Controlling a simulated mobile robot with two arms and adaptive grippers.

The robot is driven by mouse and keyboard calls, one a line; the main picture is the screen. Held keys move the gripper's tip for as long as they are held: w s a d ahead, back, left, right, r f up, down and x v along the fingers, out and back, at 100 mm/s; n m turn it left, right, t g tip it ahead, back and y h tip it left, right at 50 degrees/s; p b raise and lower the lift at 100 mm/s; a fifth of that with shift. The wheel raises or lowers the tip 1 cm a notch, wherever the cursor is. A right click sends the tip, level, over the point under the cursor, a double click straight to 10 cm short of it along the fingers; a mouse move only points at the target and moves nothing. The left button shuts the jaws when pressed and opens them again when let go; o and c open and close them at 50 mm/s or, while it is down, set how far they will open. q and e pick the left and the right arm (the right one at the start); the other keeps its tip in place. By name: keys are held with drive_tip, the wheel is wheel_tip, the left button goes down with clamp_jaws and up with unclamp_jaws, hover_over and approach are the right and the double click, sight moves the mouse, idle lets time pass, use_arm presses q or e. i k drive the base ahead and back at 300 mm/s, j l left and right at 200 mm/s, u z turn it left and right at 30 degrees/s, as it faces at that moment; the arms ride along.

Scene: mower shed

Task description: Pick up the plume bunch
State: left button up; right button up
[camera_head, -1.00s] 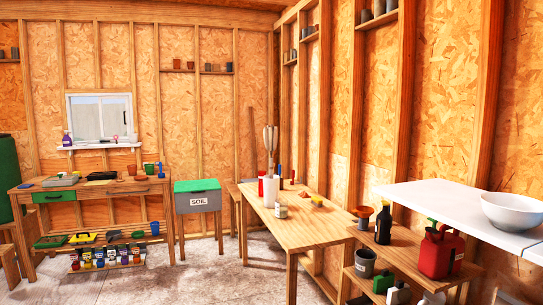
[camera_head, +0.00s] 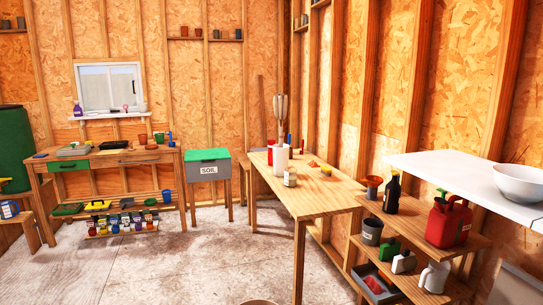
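A bunch of several pale brown upright plumes (camera_head: 280,107), which looks like the plume bunch, stands in a white cylindrical vase (camera_head: 280,158). The vase is on the far part of the wooden table (camera_head: 318,195) in the middle of the view. The plumes rise clear above the vase; their lower ends are hidden inside it. Neither of my grippers is in view.
A labelled jar (camera_head: 290,176) and a red can (camera_head: 270,152) stand close to the vase. A shelf unit (camera_head: 420,232) with a dark bottle (camera_head: 392,194) and red jug (camera_head: 449,222) is at right, below a white counter (camera_head: 470,182). The concrete floor (camera_head: 190,265) at left is open.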

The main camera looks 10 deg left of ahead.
sight(281, 101)
drive_tip(key=i+j+u, duration=0.5)
drive_tip(key=j, duration=0.3)
drive_tip(key=i+j+u, duration=0.55)
drive_tip(key=i+j, duration=0.15)
drive_tip(key=i, duration=0.2)
drive_tip(key=i+j+u, duration=0.1)
drive_tip(key=i, duration=0.3)
drive_tip(key=i+j+u, duration=0.1)
drive_tip(key=i+j, duration=0.15)
drive_tip(key=i, duration=0.2)
drive_tip(key=i+j+u, duration=0.15)
drive_tip(key=i, duration=0.3)
drive_tip(key=i+l+z, duration=0.1)
drive_tip(key=i+z, duration=0.75)
drive_tip(key=i+j+z, duration=0.15)
drive_tip(key=i+z, duration=0.25)
drive_tip(key=i+j+z, duration=0.25)
drive_tip(key=z, duration=0.15)
drive_tip(key=i, duration=0.05)
